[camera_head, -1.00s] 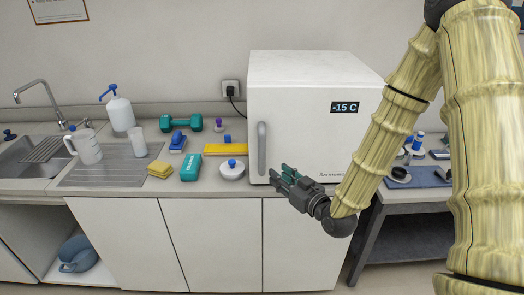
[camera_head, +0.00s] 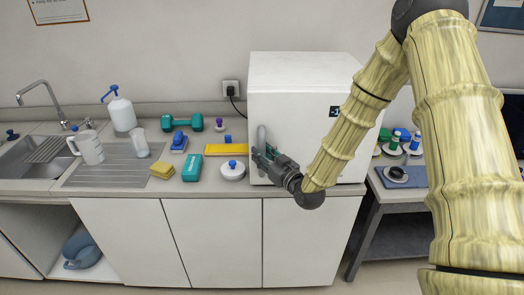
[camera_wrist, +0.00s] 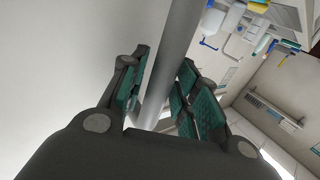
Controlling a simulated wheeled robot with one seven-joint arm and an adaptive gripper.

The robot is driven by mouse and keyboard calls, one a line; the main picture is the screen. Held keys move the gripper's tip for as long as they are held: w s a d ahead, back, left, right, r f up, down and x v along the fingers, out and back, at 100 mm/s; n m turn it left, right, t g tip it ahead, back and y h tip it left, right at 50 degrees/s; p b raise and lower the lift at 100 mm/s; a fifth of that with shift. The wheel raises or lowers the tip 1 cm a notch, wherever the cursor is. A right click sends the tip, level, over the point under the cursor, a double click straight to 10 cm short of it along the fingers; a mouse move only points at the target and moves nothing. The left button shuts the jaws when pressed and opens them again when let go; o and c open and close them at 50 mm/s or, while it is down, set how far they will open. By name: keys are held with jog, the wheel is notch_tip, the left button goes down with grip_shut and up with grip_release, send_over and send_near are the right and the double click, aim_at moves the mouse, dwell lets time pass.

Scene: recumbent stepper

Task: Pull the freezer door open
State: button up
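The white freezer (camera_head: 292,85) stands on the counter with its door closed. Its grey vertical bar handle (camera_head: 262,138) is on the left side of the door front. My gripper (camera_head: 264,157) is at the lower part of the handle. In the wrist view, the handle bar (camera_wrist: 172,65) runs between the two green-padded fingers of my gripper (camera_wrist: 163,95). The fingers are apart, with a gap visible beside the bar, mainly on the left. My arm covers part of the display and the door's right side.
On the counter left of the freezer are a white round pot (camera_head: 232,170), a teal box (camera_head: 192,167), a yellow tray (camera_head: 226,149) and a teal dumbbell (camera_head: 181,122). A lower side table (camera_head: 378,188) stands at right. A cord runs to the wall outlet (camera_head: 231,88).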

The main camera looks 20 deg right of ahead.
jog(key=shift+w+a, duration=0.1)
jog(key=shift+w, duration=0.15)
jog(key=shift+c, duration=0.5)
grip_shut()
